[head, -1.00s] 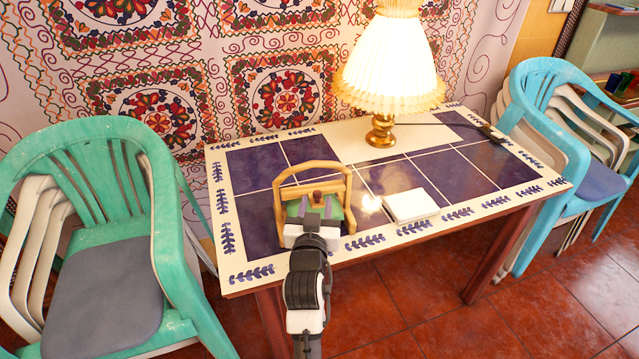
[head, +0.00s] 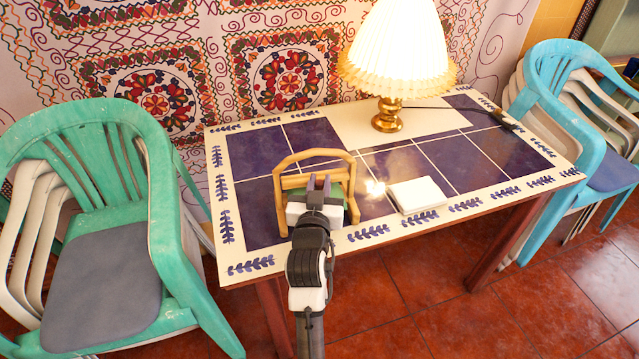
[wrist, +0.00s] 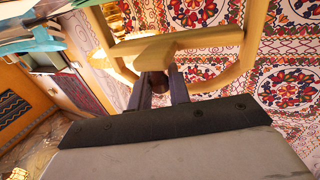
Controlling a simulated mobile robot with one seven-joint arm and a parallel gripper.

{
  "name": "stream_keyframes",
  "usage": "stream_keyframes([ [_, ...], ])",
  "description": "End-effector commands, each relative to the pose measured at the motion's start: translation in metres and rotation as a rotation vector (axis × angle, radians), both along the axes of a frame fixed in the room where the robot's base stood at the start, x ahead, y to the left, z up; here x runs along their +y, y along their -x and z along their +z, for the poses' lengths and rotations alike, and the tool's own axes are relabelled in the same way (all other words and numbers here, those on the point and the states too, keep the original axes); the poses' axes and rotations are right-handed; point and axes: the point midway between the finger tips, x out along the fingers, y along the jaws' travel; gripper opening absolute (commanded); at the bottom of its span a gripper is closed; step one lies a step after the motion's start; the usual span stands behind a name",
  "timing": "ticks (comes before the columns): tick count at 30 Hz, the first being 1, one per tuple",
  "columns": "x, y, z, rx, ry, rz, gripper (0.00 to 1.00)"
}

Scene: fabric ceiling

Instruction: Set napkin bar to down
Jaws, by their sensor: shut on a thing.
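The napkin holder is a light wooden frame with an arched hoop (head: 315,154). It stands near the front of the tiled table, left of its middle. The napkin bar (head: 292,182) is a wooden crossbar inside the hoop, above green napkins (head: 337,195). My gripper (head: 319,182) is at the front of the holder. My gripper hides part of the bar and napkins in the head view.
The table (head: 262,268) also holds a lit lamp (head: 388,115) at the back and a white square item (head: 418,194) right of the holder. A green chair (head: 160,230) stands close on the left, blue chairs (head: 590,140) on the right.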

Motion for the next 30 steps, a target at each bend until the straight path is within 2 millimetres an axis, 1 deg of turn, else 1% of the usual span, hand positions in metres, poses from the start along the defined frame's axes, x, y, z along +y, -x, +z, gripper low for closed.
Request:
stream_keyframes([
  [8, 0.0, 0.0, -0.003, 0.0, 0.0, 0.0, 0.0],
  [11, 0.0, 0.0, -0.012, 0.0, 0.0, 0.0, 0.0],
  [16, 0.0, 0.0, -0.037, 0.0, 0.0, 0.0, 0.0],
  [19, 0.0, 0.0, -0.047, 0.0, -0.001, -0.001, 0.0],
  [29, 0.0, 0.0, -0.047, 0.0, -0.001, -0.001, 0.0],
  [30, 0.0, 0.0, -0.047, 0.0, -0.001, -0.001, 0.22],
])
